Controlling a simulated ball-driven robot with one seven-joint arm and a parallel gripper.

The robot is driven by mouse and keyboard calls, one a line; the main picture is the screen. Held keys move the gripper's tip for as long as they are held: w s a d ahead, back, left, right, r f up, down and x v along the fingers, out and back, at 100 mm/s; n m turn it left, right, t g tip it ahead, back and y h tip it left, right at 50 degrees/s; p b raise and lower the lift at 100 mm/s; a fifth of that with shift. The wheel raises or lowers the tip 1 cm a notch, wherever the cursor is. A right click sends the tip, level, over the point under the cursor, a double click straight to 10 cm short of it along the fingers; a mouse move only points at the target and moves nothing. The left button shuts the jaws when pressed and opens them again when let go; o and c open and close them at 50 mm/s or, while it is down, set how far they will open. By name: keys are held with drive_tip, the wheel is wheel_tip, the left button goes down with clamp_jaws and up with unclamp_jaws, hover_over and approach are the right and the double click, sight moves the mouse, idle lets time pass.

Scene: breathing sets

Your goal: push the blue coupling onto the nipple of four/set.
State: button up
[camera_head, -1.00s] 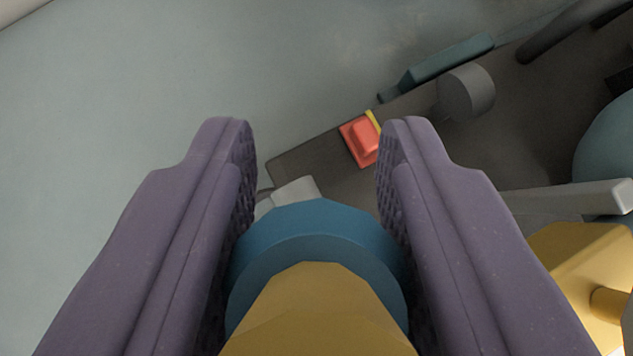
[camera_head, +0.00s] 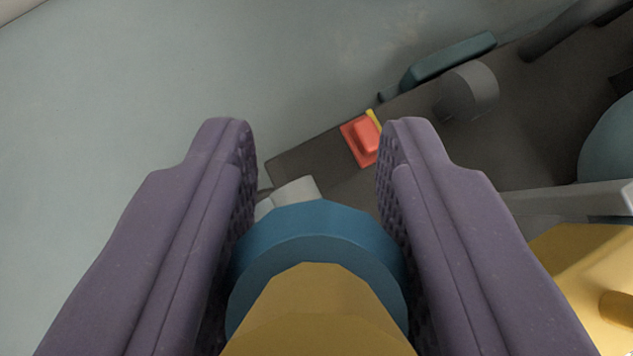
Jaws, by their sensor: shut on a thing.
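The blue coupling (camera_head: 318,222) is a thick blue ring between the two purple padded fingers of my gripper (camera_head: 317,190). My gripper is shut on it, with a finger on each side. A yellow tapered part (camera_head: 315,315) stands in front of the coupling at the bottom of the view and hides its middle. A pale grey cylindrical piece (camera_head: 296,189) shows just beyond the coupling's far edge, and the coupling hides part of it. I cannot tell whether this is the nipple, or whether it touches the coupling.
A dark grey slab (camera_head: 315,165) lies beyond the fingers. It carries a red block (camera_head: 361,140), a grey cylinder (camera_head: 467,92) and a teal bar (camera_head: 449,59). A yellow body (camera_head: 590,275) and a grey bar (camera_head: 575,201) are close on the right. The left is bare floor.

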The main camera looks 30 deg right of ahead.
drive_tip(key=shift+f+b, duration=1.3)
drive_tip(key=shift+b, duration=0.15)
drive_tip(key=shift+r, duration=0.15)
drive_tip(key=shift+r+p, duration=0.3)
drive_tip(key=shift+p, duration=0.05)
drive_tip(key=shift+r+p, duration=0.35)
drive_tip(key=shift+r, duration=0.4)
drive_tip(key=shift+b, duration=0.9)
idle(0.7)
drive_tip(key=shift+f+b, duration=1.15)
drive_tip(key=o, duration=1.2)
drive_tip(key=shift+c, duration=0.2)
